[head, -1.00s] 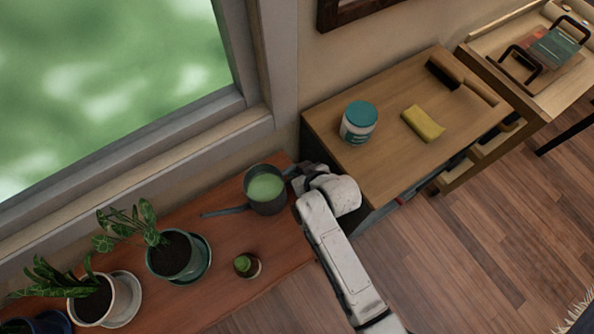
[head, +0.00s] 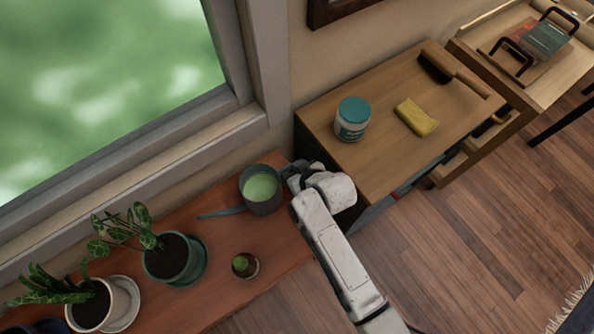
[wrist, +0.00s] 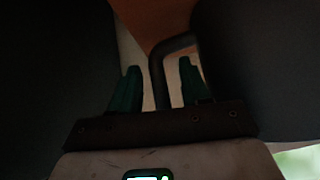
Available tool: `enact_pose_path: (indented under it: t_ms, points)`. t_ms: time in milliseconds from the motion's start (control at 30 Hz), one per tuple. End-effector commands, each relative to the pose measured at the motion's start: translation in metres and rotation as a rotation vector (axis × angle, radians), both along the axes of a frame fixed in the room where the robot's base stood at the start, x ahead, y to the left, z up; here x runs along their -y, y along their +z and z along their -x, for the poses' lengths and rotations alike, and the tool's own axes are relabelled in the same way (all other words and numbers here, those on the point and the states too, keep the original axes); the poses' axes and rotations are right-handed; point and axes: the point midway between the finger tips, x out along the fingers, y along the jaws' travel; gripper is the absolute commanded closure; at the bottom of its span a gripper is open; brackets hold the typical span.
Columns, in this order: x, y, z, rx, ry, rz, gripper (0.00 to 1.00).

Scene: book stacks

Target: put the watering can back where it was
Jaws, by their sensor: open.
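The watering can (head: 261,190) is dark grey with a pale green inside and a thin spout pointing left. It stands upright on the reddish wooden bench (head: 225,270), at its right end below the window. My gripper (head: 291,171) is at the can's right side, by its handle. In the wrist view, the dark bent handle (wrist: 158,72) passes between the green fingertips of my gripper (wrist: 157,85). The fingers are open, with gaps on both sides of the handle. My wrist hides part of the handle in the head view.
Left of the can on the bench are a small cactus (head: 245,265) and potted plants, including a green pot (head: 172,258) and a white pot (head: 95,306). To the right, a wooden cabinet (head: 375,165) holds a teal-lidded jar (head: 352,119) and a yellow sponge (head: 416,117).

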Motion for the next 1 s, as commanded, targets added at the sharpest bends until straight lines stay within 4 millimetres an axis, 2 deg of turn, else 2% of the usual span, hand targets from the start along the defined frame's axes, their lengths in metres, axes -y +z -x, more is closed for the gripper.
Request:
enact_pose_path:
  t_ms: [167,700,1000]
  points:
    - [0.006,0.012,0.008,0.0,-0.001,-0.001,0.54]
    - [0.045,0.076,0.059,0.001,-0.001,-0.001,0.54]
    - [0.052,0.087,0.068,0.0,0.0,0.0,0.54]
